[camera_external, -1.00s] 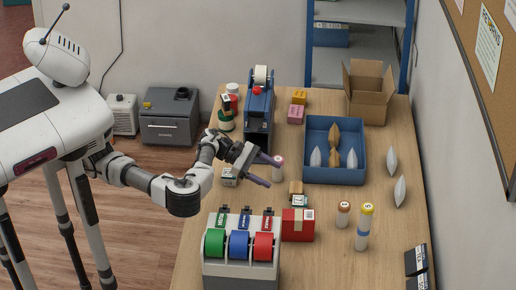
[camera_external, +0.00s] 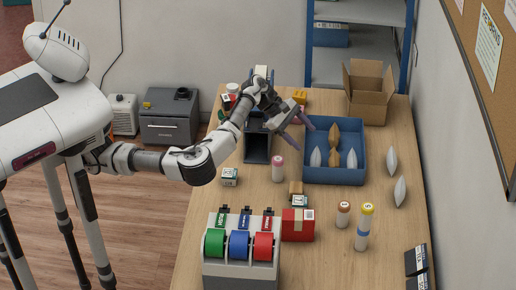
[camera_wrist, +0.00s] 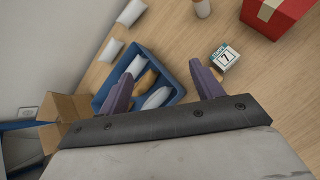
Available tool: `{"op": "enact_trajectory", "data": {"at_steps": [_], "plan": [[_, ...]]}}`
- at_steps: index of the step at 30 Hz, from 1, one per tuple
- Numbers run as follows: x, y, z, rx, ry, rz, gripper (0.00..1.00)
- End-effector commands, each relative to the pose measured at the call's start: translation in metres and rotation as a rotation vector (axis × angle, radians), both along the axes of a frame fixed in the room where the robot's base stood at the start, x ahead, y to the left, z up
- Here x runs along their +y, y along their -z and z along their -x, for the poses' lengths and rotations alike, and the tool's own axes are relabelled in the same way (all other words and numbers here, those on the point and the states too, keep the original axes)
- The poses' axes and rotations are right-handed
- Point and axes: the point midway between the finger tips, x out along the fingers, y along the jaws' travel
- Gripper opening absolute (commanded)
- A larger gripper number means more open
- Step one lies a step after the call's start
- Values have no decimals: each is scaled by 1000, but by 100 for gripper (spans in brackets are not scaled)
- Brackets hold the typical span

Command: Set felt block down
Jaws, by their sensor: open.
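My gripper (camera_external: 305,139) is open, with nothing seen between its fingers; it hangs near the left edge of the blue tray. In the wrist view, my gripper (camera_wrist: 160,72) has its two purple fingers spread, with the tray's rim and wood beyond them. I cannot tell for certain that the tan block is the felt one. Another small white box (camera_external: 230,176) sits at the left edge.
The blue tray (camera_external: 308,174) holds white and brown pointed pieces. A pink-capped bottle (camera_external: 278,170), red box (camera_external: 298,226), tape dispenser (camera_external: 240,275) and two more bottles stand nearby. An open carton (camera_external: 369,100) is at the back right.

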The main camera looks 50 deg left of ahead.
Motion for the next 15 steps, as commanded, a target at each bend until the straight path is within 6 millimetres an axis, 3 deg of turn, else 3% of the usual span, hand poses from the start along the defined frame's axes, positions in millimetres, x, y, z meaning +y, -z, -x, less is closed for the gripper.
{"op": "enact_trajectory", "data": {"at_steps": [8,15], "plan": [[-1,38,11,-63,212,-275,65],[-7,93,35,-71,517,-609,65]]}}
